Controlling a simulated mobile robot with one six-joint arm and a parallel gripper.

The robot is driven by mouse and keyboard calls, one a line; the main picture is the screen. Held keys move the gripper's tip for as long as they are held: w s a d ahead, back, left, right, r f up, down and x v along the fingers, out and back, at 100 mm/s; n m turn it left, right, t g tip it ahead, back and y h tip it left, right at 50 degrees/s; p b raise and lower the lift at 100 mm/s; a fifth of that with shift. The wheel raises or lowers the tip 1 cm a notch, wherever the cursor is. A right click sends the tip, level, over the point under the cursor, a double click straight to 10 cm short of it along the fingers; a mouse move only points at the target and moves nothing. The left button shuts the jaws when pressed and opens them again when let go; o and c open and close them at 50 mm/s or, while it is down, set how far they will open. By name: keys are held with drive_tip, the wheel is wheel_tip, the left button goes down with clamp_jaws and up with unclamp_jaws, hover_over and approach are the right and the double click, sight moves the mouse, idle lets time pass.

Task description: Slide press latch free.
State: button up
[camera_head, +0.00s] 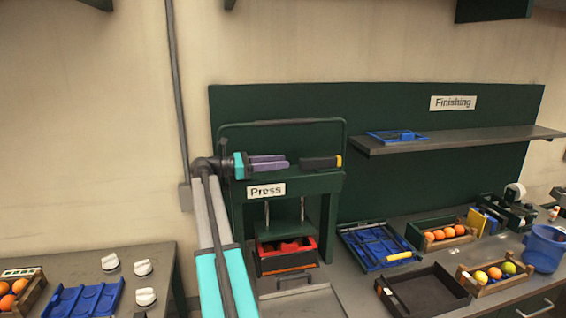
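The green press (334,185) stands against the back wall with a white "Press" label on its front. A black latch bar (318,163) with a yellow right end lies on top of the press. My gripper (287,163) reaches in from the left above the label, its purple fingers pointing right at the latch bar.
An orange-red crate (287,267) with dark red contents sits under the press plate. On the right bench are a blue tray (357,256), a dark tray (425,292), orange crates (458,243) and a blue bucket (543,249). A shelf (450,142) juts out to the right.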

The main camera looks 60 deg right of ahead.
drive_tip(key=shift+w+a+f, duration=0.15)
drive_tip(key=shift+w+f, duration=0.1)
drive_tip(key=shift+w, duration=0.15)
drive_tip(key=shift+w+a, duration=0.25)
drive_tip(key=shift+w, duration=0.15)
drive_tip(key=shift+r, duration=0.1)
idle(0.3)
drive_tip(key=shift+s, duration=0.15)
